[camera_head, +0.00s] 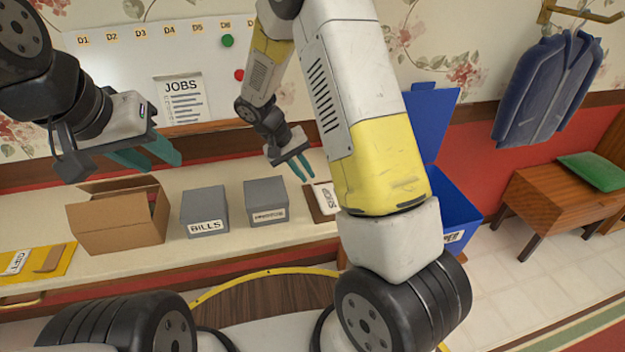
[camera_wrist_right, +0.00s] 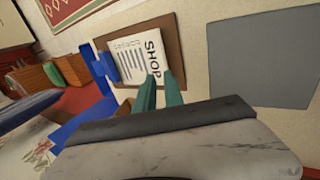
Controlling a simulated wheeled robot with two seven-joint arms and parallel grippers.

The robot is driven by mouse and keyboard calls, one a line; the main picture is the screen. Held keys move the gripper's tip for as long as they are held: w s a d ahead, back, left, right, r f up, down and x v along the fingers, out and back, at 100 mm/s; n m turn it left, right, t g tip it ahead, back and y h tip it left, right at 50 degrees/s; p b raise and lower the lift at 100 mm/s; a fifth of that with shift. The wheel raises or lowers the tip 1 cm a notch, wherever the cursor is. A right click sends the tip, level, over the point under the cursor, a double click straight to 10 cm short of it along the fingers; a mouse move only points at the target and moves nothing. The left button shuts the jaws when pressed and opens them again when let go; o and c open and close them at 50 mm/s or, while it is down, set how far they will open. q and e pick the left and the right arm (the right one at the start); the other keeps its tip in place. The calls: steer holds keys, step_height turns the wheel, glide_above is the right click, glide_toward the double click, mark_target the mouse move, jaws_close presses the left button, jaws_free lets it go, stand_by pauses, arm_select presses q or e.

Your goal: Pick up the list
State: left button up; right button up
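A white list headed SHOP (camera_wrist_right: 130,62) lies on a brown board on the counter. In the head view the list (camera_head: 328,196) is partly hidden behind my right arm. My right gripper (camera_head: 299,168) is above the counter, just left of the list, with its teal fingers pointing down and a small gap between them. In the wrist view my right gripper's fingertips (camera_wrist_right: 160,78) overlap the list's near edge; I cannot tell whether they touch it. My left gripper (camera_head: 152,157) is open and empty above the cardboard box. A second paper, headed JOBS (camera_head: 181,100), is on the whiteboard.
An open cardboard box (camera_head: 118,218), a grey BILLS box (camera_head: 204,208) and another grey labelled box (camera_head: 265,200) stand along the counter. A yellow folder (camera_head: 52,262) lies at the left. A blue bin (camera_head: 455,207) with a raised lid stands right of the counter.

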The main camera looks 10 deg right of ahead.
mark_target(316, 193)
steer(key=x, duration=0.5)
steer(key=a+x, duration=0.1)
steer(key=x, duration=0.2)
steer(key=shift+w+d+f, duration=0.1)
steer(key=shift+w+f, duration=0.2)
steer(key=shift+f, duration=0.2)
jaws_close()
steer(key=shift+r, duration=0.15)
